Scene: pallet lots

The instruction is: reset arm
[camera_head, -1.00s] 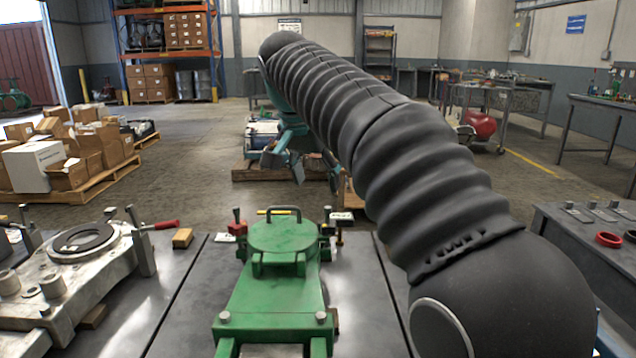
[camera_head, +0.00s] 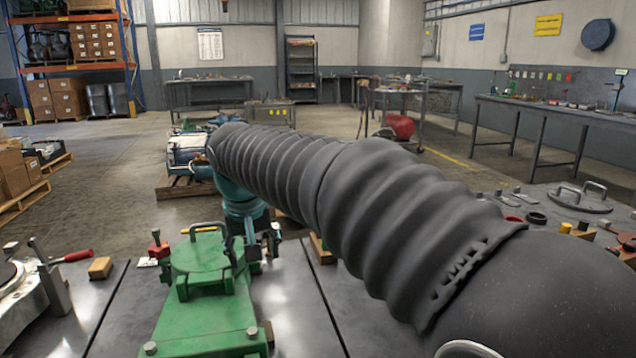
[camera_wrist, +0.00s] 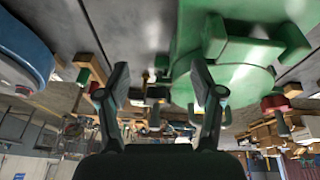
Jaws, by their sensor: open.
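My gripper (camera_head: 254,240) hangs at the end of my black-sleeved arm, just beyond and to the right of the round lid of the green fixture (camera_head: 195,318). In the wrist view my gripper (camera_wrist: 160,82) has its two dark fingers spread apart, with nothing between them. The green fixture also shows in the wrist view (camera_wrist: 225,40), behind and to the right of the fingers. From the head view I cannot tell whether the gripper touches the fixture.
A metal fixture (camera_head: 20,305) with a red-handled clamp stands at the left, near a wooden block (camera_head: 100,268). A dark table (camera_head: 545,205) with a lidded plate and rings is at the right. Cartons (camera_head: 15,170) sit on a pallet at the left. Open floor (camera_head: 110,180) lies beyond.

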